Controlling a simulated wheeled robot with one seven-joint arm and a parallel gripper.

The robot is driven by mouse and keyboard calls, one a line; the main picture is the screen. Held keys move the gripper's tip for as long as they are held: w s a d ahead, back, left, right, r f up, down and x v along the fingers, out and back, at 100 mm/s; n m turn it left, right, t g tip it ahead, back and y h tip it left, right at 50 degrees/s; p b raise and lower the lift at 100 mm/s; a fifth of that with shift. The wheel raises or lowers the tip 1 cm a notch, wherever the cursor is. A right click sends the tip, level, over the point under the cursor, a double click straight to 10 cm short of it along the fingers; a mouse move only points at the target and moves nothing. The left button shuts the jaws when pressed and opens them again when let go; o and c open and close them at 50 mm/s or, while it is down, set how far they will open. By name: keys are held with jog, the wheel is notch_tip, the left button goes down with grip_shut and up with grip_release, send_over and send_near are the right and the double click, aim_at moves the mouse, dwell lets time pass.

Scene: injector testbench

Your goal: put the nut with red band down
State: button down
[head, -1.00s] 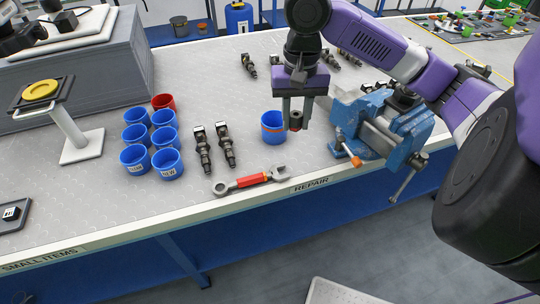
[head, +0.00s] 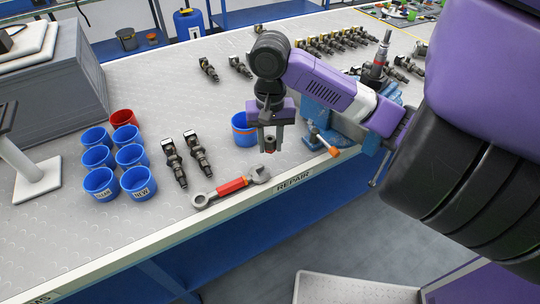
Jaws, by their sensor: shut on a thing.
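My gripper (head: 270,148) points down above the table near its front edge. It is shut on the nut with red band (head: 270,145), a small dark piece with a reddish top, held between the fingertips. The nut appears to be above the tabletop, though the exact height is hard to tell. A blue cup with an orange band (head: 243,131) stands just behind and left of the gripper, partly hidden by it.
A wrench with a red handle (head: 232,186) lies in front and left of the gripper. Two injectors (head: 185,158) lie farther left, beside several blue cups (head: 130,156) and a red cup (head: 123,118). More injectors lie at the back. Table front edge is close.

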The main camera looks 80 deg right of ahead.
aim_at(270, 162)
jog(key=shift+f+b, duration=0.45)
jog(key=shift+f, duration=1.75)
jog(key=shift+f, duration=0.1)
jog(key=shift+f, duration=0.15)
jog(key=c, duration=1.1)
grip_release()
jog(key=shift+o, duration=0.2)
notch_tip(270, 162, up, 12)
jog(key=shift+r+p, duration=0.25)
jog(key=shift+p, duration=0.9)
